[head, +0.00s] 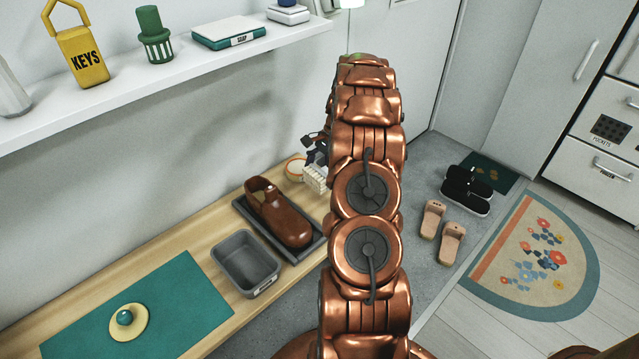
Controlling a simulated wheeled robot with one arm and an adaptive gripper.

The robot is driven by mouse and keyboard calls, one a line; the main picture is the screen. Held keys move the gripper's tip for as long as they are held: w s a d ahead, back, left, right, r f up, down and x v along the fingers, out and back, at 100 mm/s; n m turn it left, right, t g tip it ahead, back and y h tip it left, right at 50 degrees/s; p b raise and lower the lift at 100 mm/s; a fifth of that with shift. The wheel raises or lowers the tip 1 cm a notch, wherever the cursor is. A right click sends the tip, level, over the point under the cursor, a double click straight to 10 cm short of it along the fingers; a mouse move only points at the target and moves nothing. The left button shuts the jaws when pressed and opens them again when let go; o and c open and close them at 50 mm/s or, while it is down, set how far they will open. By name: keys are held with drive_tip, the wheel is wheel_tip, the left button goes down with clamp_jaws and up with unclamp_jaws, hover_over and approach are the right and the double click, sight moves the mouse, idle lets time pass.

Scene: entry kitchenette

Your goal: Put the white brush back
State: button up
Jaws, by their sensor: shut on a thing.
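The white brush (316,179) shows as a small block of pale bristles just left of my arm, above the back part of the wooden bench. My gripper (314,157) is a small dark shape over it, partly hidden behind my copper arm. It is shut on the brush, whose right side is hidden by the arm. I cannot tell whether the brush touches the bench. A grey open bin (247,262) with a label on its front stands on the bench, nearer than the brush, and looks empty.
A brown shoe (278,212) lies on a dark tray (303,255) between bin and brush. A round orange-rimmed item (294,168) sits close left of the brush. A green mat (150,315) holds a yellow disc with a knob. A white shelf (150,75) runs above.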

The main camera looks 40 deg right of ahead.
drive_tip(key=shift+f, duration=1.95)
drive_tip(key=o, duration=1.1)
drive_tip(key=shift+f, duration=0.25)
